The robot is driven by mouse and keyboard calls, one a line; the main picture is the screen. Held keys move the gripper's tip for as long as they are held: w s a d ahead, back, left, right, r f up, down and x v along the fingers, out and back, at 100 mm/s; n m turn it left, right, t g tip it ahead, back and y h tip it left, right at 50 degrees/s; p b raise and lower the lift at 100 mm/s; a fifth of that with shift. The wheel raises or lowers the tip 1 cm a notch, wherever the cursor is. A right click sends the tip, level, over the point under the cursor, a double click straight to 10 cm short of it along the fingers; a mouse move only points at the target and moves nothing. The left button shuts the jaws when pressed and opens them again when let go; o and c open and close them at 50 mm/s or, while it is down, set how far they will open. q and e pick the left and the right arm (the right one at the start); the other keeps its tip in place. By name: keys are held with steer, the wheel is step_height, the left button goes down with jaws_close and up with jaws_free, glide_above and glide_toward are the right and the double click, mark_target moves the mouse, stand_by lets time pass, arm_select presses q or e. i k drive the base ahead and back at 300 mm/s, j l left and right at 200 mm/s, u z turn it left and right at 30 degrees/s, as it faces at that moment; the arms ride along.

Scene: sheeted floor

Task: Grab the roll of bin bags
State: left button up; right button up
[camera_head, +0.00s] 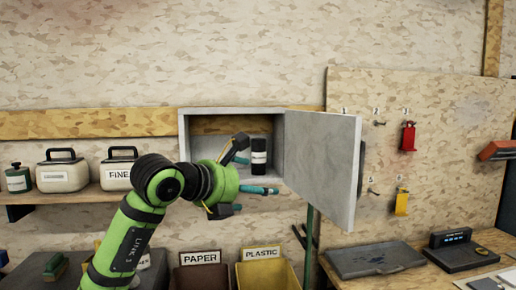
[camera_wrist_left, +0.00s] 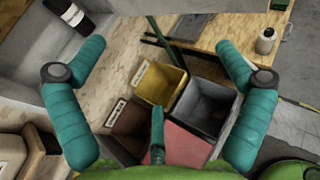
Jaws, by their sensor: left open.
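The roll of bin bags looks to be the black cylinder (camera_head: 259,158) with a white label, standing upright in the open grey wall cabinet (camera_head: 183,130). It also shows cut off at the top left of the left wrist view (camera_wrist_left: 68,12). My left gripper (camera_head: 256,168) is at the cabinet's opening, with its teal fingers spread and empty. In the left wrist view the gripper (camera_wrist_left: 160,48) is wide open, and the roll lies beyond its left finger, apart from it. My right gripper is not in view.
The cabinet door (camera_head: 320,165) stands open on the right, close to the gripper. A shelf with labelled containers (camera_head: 62,172) is at left. A paper bin (camera_head: 202,276) and a plastic bin (camera_head: 265,272) stand below. A workbench (camera_head: 410,272) is at right.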

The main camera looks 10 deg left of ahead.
mark_target(258, 145)
steer(key=i+j, duration=0.15)
steer(key=i, duration=0.25)
steer(key=i+j, duration=0.15)
steer(key=i, duration=0.2)
steer(key=i+j, duration=0.15)
steer(key=i, duration=0.25)
